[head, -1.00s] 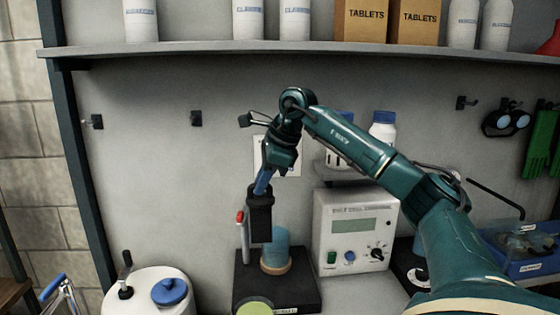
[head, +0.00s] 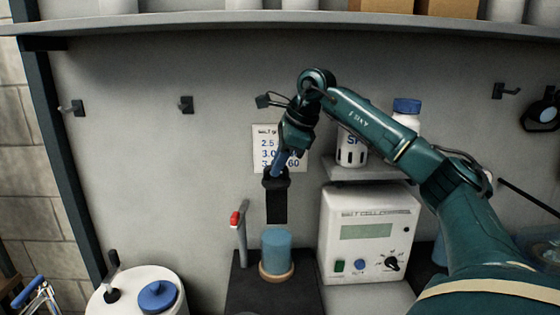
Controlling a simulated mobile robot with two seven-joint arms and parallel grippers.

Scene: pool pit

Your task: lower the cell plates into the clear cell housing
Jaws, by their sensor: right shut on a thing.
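The clear cell housing (head: 276,251) is a bluish see-through cylinder. It stands upright in a tan ring on a dark base (head: 300,297) in the lower middle of the head view. My right gripper (head: 276,177) is shut on the dark cell plates (head: 277,205), which hang down nearly upright. In the picture their lower edge is just above the housing's top rim, with a small gap. Depth alignment with the housing cannot be told from this one view. My left gripper is not in view.
A red-handled valve pipe (head: 240,235) stands close left of the housing. A white control box (head: 366,235) with a display is close right. A small shelf (head: 362,172) holds bottles. A white tank (head: 137,295) with a blue cap is at lower left.

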